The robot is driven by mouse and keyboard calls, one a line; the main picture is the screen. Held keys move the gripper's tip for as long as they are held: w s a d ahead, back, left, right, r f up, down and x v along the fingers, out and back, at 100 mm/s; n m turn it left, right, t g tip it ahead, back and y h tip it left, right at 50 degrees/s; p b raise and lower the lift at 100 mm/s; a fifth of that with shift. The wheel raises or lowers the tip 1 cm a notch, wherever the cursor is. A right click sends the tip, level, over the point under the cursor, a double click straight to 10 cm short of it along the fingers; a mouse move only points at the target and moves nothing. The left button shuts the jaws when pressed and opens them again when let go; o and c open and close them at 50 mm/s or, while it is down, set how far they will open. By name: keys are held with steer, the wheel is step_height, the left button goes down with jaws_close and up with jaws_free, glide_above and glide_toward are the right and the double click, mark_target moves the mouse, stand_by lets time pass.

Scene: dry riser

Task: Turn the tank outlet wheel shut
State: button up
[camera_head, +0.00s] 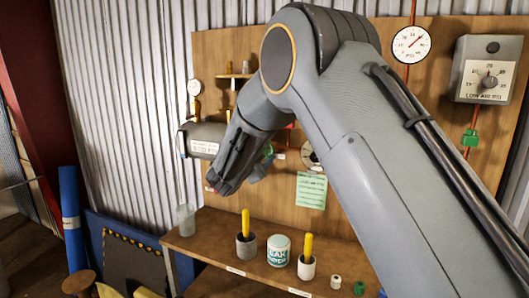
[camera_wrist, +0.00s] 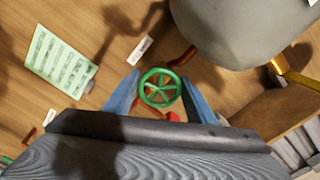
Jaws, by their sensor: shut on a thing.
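The green spoked wheel (camera_wrist: 160,88) sits between the two blue fingers of my gripper (camera_wrist: 159,83) in the wrist view. My gripper is shut on it, one finger at each side of the rim. A little red shows just below the wheel. The large grey rounded tank (camera_wrist: 235,28) is above and to the right of the wheel. In the head view the labelled tank (camera_head: 203,146) is partly behind my arm, and only a sliver of green (camera_head: 268,150) shows beside my wrist. My arm hides most of the wheel there.
A green sheet (camera_head: 311,190) is on the wooden board (camera_head: 345,215). A pressure gauge (camera_head: 411,44) and a grey dial box (camera_head: 488,70) are at upper right.

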steer(key=m+b, duration=0.3)
steer(key=m, duration=0.1)
steer(key=shift+f, duration=0.1)
steer(key=m+b, duration=0.3)
steer(key=m, duration=0.1)
steer(key=m+b, duration=0.4)
steer(key=shift+m, duration=0.4)
steer(key=shift+r+m+b, duration=0.25)
steer(key=shift+m+b, duration=1)
steer(key=shift+m, duration=0.15)
steer(key=o, duration=1)
steer(key=shift+o, duration=0.2)
steer(key=shift+r, duration=0.1)
